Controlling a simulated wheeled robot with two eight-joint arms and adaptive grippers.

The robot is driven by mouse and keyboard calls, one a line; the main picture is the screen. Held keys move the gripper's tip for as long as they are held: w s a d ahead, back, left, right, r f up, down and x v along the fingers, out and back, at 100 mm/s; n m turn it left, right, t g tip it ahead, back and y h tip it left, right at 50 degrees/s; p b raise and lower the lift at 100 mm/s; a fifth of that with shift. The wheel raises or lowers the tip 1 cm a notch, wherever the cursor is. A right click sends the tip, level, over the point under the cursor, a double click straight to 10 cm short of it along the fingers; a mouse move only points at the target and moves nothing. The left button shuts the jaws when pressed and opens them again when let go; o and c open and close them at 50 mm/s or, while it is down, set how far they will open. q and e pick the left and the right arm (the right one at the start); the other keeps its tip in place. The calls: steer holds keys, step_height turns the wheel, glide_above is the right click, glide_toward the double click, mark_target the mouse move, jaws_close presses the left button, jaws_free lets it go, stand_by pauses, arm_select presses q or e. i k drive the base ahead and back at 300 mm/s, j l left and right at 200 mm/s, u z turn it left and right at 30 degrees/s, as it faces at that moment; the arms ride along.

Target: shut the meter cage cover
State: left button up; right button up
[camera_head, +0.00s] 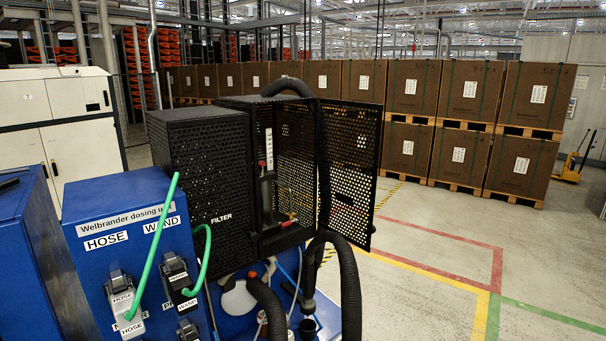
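The black perforated meter cage (262,160) stands in the middle of the view, to the right of a black box marked FILTER. Its perforated cover (352,160) is swung open to the right, standing upright and out from the cage. Through the open side I see a clear meter tube with a white scale (269,150) and a small red-handled valve (289,221). A thick black hose (349,285) passes in front of the cage and partly hides where the cover meets it. Neither of my grippers is in view.
The black FILTER box (202,180) adjoins the cage. A blue dosing unit (125,225) with HOSE and WAND labels, green hoses (155,245) and plugs stands at left. Brown cartons (470,90) on pallets line the back. The floor to the right (420,260) is clear.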

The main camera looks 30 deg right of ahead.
mark_target(350, 134)
steer(key=i+l+u, duration=0.1)
steer(key=l+u, duration=0.35)
steer(key=l, duration=0.75)
steer(key=l+u, duration=0.45)
steer(key=l, duration=1.2)
steer(key=k+l, duration=0.15)
steer(key=l, duration=0.8)
steer(key=k, duration=0.05)
